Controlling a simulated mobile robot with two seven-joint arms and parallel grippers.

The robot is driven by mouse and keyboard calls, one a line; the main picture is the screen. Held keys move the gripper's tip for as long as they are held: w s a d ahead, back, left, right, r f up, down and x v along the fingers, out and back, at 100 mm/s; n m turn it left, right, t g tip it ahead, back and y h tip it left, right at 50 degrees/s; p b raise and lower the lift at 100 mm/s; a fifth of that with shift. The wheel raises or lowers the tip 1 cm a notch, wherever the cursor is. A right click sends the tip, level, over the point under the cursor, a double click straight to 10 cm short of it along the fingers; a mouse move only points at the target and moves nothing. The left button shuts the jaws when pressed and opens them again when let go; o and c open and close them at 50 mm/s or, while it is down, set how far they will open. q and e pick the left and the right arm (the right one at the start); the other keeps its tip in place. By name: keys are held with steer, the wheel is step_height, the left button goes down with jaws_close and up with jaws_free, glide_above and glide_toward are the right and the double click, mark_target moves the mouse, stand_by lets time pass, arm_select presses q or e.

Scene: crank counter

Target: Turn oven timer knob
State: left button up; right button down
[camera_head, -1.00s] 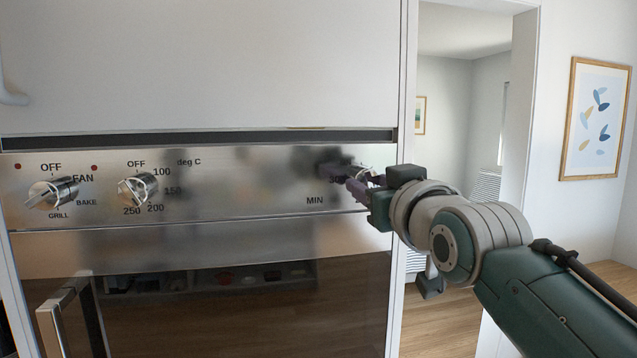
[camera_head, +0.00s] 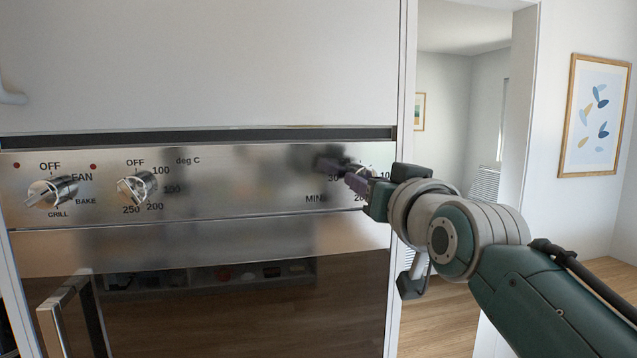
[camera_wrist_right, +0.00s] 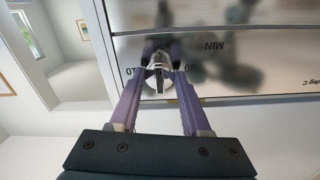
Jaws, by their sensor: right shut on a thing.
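The oven timer knob (camera_wrist_right: 159,68) is a shiny metal knob at the right end of the steel control panel (camera_head: 250,185). In the head view my right gripper (camera_head: 352,174) mostly hides it, and the printed numbers and "MIN" show around it. In the right wrist view the purple fingers of my right gripper (camera_wrist_right: 160,80) stand on either side of the knob and are shut on it. My left gripper is in neither view.
A fan and grill knob (camera_head: 52,192) and a temperature knob (camera_head: 137,187) sit on the left of the panel. An oven door handle (camera_head: 65,300) sticks out at the lower left. A doorway (camera_head: 465,110) opens on the right.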

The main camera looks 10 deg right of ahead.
steer(key=shift+c, duration=1.8)
jaws_free()
steer(key=shift+s, duration=0.1)
steer(key=s+b, duration=0.2)
steer(key=s, duration=0.7)
steer(key=shift+s, duration=0.4)
